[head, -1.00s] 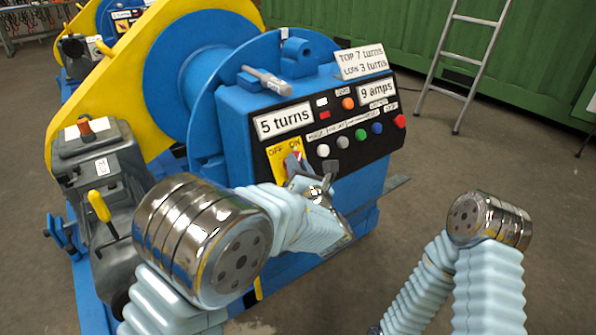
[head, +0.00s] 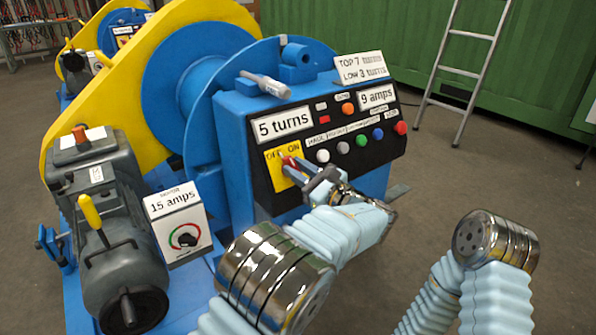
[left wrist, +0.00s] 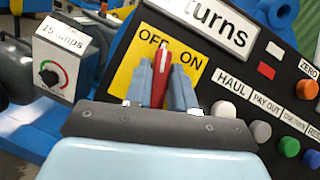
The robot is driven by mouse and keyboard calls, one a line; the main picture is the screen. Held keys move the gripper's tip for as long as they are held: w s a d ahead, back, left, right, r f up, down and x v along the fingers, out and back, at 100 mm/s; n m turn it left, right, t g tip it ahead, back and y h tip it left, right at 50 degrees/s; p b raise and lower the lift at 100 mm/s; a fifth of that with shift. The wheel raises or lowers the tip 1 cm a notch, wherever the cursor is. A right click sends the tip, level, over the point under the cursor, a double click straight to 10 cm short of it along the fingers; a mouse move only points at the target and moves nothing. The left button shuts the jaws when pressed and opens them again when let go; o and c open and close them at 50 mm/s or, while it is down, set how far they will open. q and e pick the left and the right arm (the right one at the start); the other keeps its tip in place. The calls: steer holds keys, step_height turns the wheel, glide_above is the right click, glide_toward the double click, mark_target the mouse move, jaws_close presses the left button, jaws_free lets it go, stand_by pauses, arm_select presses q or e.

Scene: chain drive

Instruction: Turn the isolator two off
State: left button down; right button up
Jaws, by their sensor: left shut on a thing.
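The isolator is a red handle (left wrist: 164,75) on a yellow plate marked OFF on the left and ON on the right. In the left wrist view the handle stands between the two words. In the head view its red tip (head: 290,160) shows at the yellow plate (head: 278,180) on the black panel. My left gripper (head: 302,168) is shut on the handle, with one blue-grey finger on each side of it, as the left wrist view (left wrist: 162,84) shows. The handle's lower part is hidden by the gripper. My right gripper is out of view; only the right arm shows.
Coloured buttons (head: 362,140) sit to the right of the isolator. A "5 turns" sign (head: 283,124) is just above it. A box with a dial marked "15 amps" (head: 180,222) and a grey motor (head: 115,235) stand to the left. Open floor lies to the right.

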arm_select(q)
steer(key=n+g+p, duration=0.1)
steer(key=n+g, duration=0.1)
steer(key=n, duration=0.1)
steer(key=n+g+y+p, duration=0.1)
steer(key=n+g, duration=0.1)
steer(key=n, duration=0.1)
steer(key=shift+d+r+n+y, duration=0.1)
steer(key=shift+n+y, duration=0.2)
steer(key=shift+n, duration=0.1)
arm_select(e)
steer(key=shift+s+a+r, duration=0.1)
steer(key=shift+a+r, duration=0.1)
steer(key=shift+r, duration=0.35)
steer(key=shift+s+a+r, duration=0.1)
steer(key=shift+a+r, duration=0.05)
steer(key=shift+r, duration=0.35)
arm_select(q)
steer(key=shift+n, duration=0.4)
steer(key=c, duration=1)
jaws_free()
steer(key=shift+c, duration=0.2)
steer(key=shift+g, duration=0.3)
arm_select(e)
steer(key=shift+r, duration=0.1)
